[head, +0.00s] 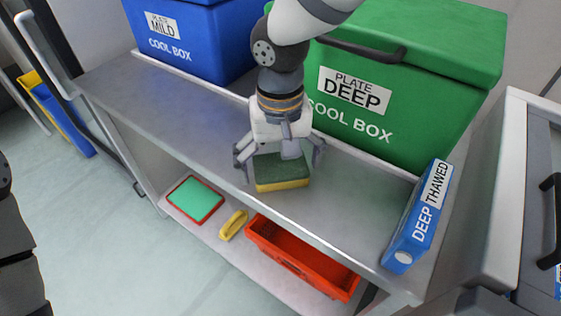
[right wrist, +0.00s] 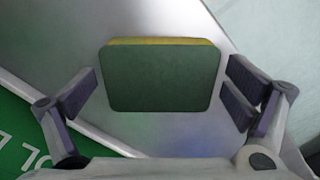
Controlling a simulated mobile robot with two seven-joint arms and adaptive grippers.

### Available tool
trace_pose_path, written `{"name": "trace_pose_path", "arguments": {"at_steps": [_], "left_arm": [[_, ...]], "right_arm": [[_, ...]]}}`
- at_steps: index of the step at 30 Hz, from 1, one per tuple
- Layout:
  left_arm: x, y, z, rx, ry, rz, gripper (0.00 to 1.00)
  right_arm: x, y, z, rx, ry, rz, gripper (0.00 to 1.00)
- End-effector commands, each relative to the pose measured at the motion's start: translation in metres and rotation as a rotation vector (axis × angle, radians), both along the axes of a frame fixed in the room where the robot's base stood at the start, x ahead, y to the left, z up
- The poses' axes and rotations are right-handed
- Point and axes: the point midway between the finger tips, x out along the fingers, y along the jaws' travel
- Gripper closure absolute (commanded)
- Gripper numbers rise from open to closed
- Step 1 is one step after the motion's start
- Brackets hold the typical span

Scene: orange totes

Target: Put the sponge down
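The sponge (head: 281,185) has a dark green top and a yellow body. It appears to lie flat on the grey metal shelf top, green side up, in front of the green cool box. My right gripper (head: 280,163) is above it, pointing down, with its fingers spread on either side. In the right wrist view the sponge (right wrist: 160,80) sits between the open fingers, with a clear gap on both sides. My left gripper is not in view.
A green cool box (head: 420,110) and a blue cool box (head: 205,40) stand behind on the shelf top (head: 140,95). A blue "DEEP THAWED" box (head: 418,220) stands at the right. A red tray (head: 300,262), yellow item (head: 233,225) and green board (head: 195,199) are on the lower shelf.

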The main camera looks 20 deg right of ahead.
Motion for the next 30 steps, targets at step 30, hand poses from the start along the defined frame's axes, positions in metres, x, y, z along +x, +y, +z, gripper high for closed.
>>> {"name": "trace_pose_path", "arguments": {"at_steps": [30], "left_arm": [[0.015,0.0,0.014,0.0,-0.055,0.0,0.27]], "right_arm": [[0.0,0.0,0.124,0.0,0.004,-0.001,0.02]]}}
